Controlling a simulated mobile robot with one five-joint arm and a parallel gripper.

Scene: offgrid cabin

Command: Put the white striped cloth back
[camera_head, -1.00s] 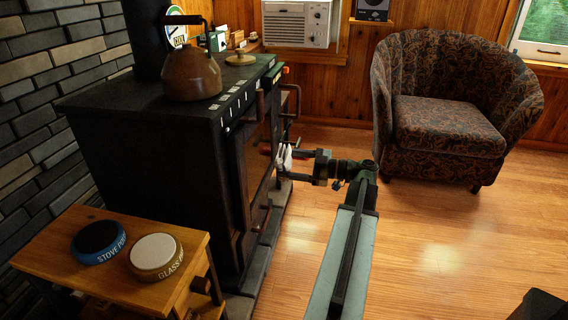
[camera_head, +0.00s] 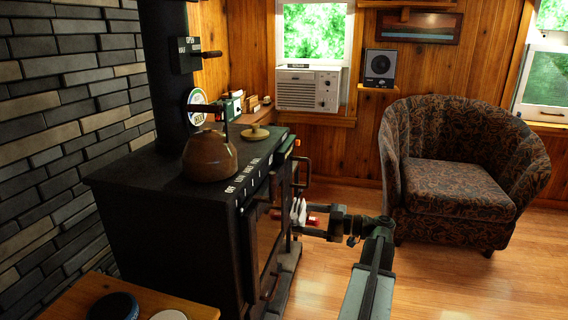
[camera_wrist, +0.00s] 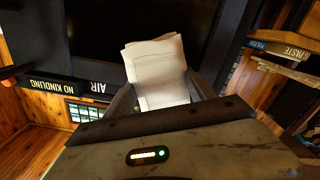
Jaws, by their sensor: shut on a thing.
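My gripper (camera_head: 308,222) is stretched out in front of the black stove's front. It is shut on the white cloth (camera_wrist: 160,72), which is folded between the two fingers in the wrist view. Faint lines show on the cloth there. In the head view the cloth (camera_head: 298,210) is a small white patch at the fingertips, close to the stove's front rails. I cannot tell whether it touches them. The stove (camera_head: 212,240) has a dark rail (camera_head: 303,174) standing out at its far front corner.
A brown kettle (camera_head: 210,157) and a tan lid-like disc (camera_head: 255,133) sit on the stove top. A small wooden table (camera_head: 85,292) with round tins stands at the near left. A patterned armchair (camera_head: 460,185) stands at the right. Wooden floor (camera_head: 440,270) is open between.

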